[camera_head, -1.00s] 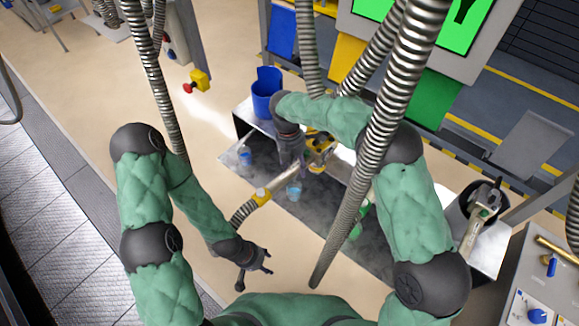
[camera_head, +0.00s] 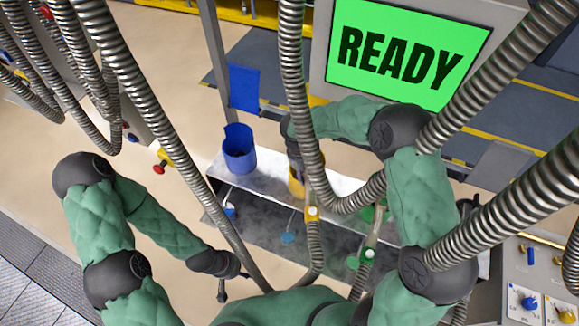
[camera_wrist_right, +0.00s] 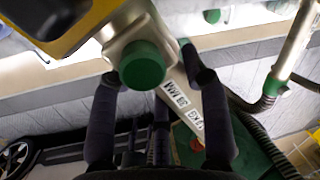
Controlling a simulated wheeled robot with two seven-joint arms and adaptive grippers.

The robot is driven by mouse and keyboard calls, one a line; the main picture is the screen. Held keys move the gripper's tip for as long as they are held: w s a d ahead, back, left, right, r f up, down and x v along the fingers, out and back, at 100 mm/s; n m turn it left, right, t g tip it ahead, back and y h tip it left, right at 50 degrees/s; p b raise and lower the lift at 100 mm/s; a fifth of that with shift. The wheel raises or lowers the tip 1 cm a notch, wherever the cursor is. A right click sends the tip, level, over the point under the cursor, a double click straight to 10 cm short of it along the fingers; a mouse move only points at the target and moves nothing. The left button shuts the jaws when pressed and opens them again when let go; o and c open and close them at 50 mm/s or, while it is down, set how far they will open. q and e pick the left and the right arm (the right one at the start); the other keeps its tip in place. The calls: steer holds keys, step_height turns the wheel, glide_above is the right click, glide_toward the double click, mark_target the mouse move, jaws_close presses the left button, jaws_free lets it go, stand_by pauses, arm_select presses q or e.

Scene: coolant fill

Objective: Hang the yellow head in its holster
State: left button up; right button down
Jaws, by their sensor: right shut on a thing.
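A yellow and black part (camera_wrist_right: 62,22) is just beyond at upper left. How deep the head sits in the holster is hidden. My left gripper (camera_head: 223,288) is low and apart; its jaws are unclear.
An empty-looking blue holster (camera_head: 238,148) stands left of the yellow one on the bench shelf. A green-marked head (camera_head: 369,252) is to the right. Ribbed hoses hang across the view. A green READY screen (camera_head: 405,55) is behind. Blue-capped parts lie over the dark tray (camera_head: 265,222).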

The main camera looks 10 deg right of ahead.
steer(key=shift+s+d, duration=0.1)
steer(key=shift+d, duration=0.15)
stand_by(0.3)
step_height(320, 180, down, 6)
steer(key=b, duration=0.3)
stand_by(0.5)
steer(key=shift+r+p, duration=0.1)
steer(key=shift+p, duration=0.45)
stand_by(1.8)
steer(key=shift+f+b, duration=1)
steer(key=shift+f, duration=0.8)
stand_by(0.5)
steer(key=c, duration=0.5)
jaws_free()
steer(key=shift+c, duration=0.2)
